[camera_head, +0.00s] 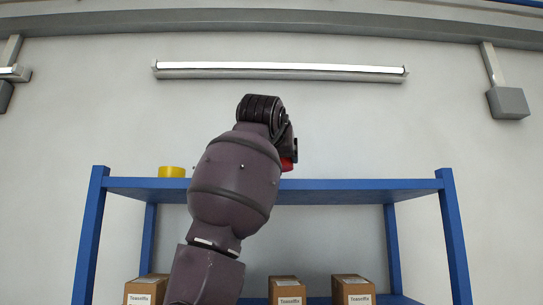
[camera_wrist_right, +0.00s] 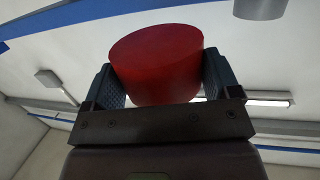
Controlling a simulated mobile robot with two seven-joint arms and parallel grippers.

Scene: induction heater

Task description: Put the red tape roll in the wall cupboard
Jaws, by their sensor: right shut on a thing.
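The red tape roll (camera_wrist_right: 157,62) sits between the two fingers of my right gripper (camera_wrist_right: 162,78) in the right wrist view, gripped from both sides. In the head view only a small part of the red roll (camera_head: 288,164) shows, at the right of my arm and just above the front edge of the blue top shelf (camera_head: 340,185). I cannot tell whether the roll touches the shelf. My right gripper is mostly hidden behind its own wrist in the head view. No closed wall cupboard shows, only this open blue shelf rack. My left gripper is not in view.
A yellow roll (camera_head: 172,172) stands on the top shelf, left of my arm. The shelf's right half looks clear from this low angle. Cardboard boxes (camera_head: 351,290) stand on the lower shelf. A grey cylinder (camera_wrist_right: 260,8) shows at the wrist view's top edge.

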